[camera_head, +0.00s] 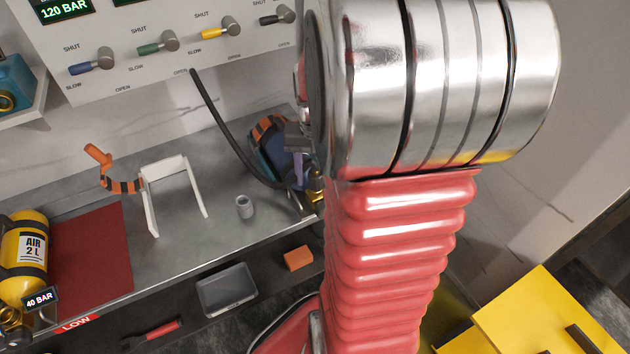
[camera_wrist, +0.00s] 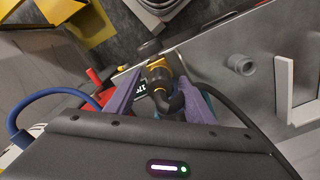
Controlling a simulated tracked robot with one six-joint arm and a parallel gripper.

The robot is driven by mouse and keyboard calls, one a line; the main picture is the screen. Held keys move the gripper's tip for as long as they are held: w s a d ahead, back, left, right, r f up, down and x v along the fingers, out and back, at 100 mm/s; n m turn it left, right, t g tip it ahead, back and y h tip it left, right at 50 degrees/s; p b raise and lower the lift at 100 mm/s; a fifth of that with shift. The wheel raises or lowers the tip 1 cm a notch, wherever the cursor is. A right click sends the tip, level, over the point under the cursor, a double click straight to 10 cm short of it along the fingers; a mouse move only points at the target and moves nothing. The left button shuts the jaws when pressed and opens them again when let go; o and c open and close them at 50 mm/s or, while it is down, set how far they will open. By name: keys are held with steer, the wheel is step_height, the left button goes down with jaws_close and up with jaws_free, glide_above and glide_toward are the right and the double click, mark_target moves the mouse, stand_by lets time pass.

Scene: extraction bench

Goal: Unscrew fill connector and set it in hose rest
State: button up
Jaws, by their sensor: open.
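The black fill hose (camera_head: 222,118) runs from the wall panel down to a dark fill connector (camera_wrist: 172,100) by a brass valve (camera_head: 316,184). The brass also shows in the wrist view (camera_wrist: 158,66). My gripper (camera_wrist: 163,80) is open, its purple fingers on either side of the connector; I cannot tell whether they touch it. In the head view my arm hides most of the gripper. A small grey cup (camera_head: 244,207) and a white U-shaped frame (camera_head: 164,168) stand on the bench to the left; I cannot tell which is the hose rest.
A blue cylinder (camera_head: 283,160) lies beside the connector. The valve panel (camera_head: 120,70) overhangs the bench. Bare bench (camera_head: 200,232) lies around the cup.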

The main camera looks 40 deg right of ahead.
steer(key=m, duration=1.4)
stand_by(0.4)
steer(key=shift+c, duration=0.2)
steer(key=c, duration=1.1)
steer(key=n, duration=2.1)
steer(key=shift+n, duration=0.3)
steer(key=n, duration=0.6)
